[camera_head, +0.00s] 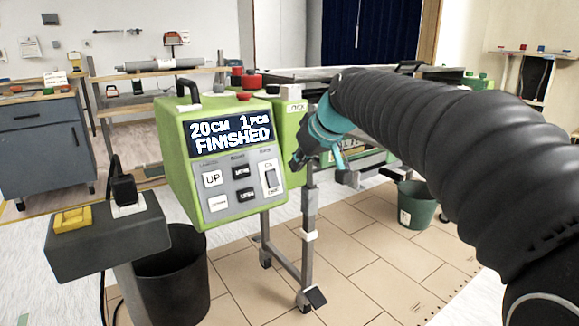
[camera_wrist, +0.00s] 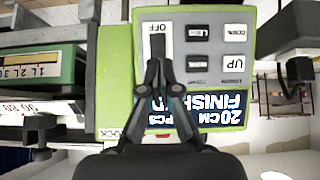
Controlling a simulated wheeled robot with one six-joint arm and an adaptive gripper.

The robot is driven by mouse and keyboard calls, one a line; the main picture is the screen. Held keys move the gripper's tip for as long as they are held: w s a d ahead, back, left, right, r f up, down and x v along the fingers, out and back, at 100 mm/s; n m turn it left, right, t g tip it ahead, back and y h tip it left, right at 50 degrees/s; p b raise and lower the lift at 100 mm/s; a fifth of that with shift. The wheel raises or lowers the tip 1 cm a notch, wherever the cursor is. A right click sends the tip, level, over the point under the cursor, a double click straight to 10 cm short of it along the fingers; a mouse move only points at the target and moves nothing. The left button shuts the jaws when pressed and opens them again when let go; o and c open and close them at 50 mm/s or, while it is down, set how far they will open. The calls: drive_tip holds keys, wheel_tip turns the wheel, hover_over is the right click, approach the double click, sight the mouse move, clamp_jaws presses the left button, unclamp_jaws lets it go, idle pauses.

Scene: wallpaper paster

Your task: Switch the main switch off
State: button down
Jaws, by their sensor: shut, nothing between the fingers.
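The green control box (camera_head: 175,160) has a lit screen (camera_head: 231,133) reading "20CM 1PCS FINISHED". The main switch (camera_head: 270,178) is a dark rocker on a white plate at the right of its grey button panel. In the wrist view the box appears upside down, with the switch (camera_wrist: 157,43) near the top centre and an "OFF" label at its upper end. My gripper (camera_wrist: 158,63) is shut and empty, its tips overlapping the end of the switch opposite that label. I cannot tell whether they touch. In the head view my gripper (camera_head: 297,160) is beside the box's right edge.
Several other buttons, including "UP" (camera_head: 212,179), sit left of the switch. A dark power box (camera_head: 105,236) with a plug stands at the lower left, above a black bin (camera_head: 170,278). A green bucket (camera_head: 416,205) stands behind my arm.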

sight(273, 184)
drive_tip(key=shift+w+a+r+b+x, duration=0.1)
drive_tip(key=shift+w+r+b+x, duration=0.05)
drive_tip(key=shift+x, duration=1.8)
drive_tip(key=shift+w+a+r+b+x, duration=0.1)
drive_tip(key=shift+w+r+x, duration=0.1)
drive_tip(key=shift+x, duration=1.8)
drive_tip(key=shift+w+a+r+b+x, duration=0.1)
drive_tip(key=shift+w+r+b+x, duration=0.05)
drive_tip(key=shift+x, duration=1.8)
drive_tip(key=shift+w+a+f, duration=0.1)
drive_tip(key=shift+w+f, duration=0.05)
drive_tip(key=shift+f, duration=0.05)
drive_tip(key=shift+r, duration=0.15)
drive_tip(key=shift+r+p, duration=0.6)
drive_tip(key=shift+r, duration=0.15)
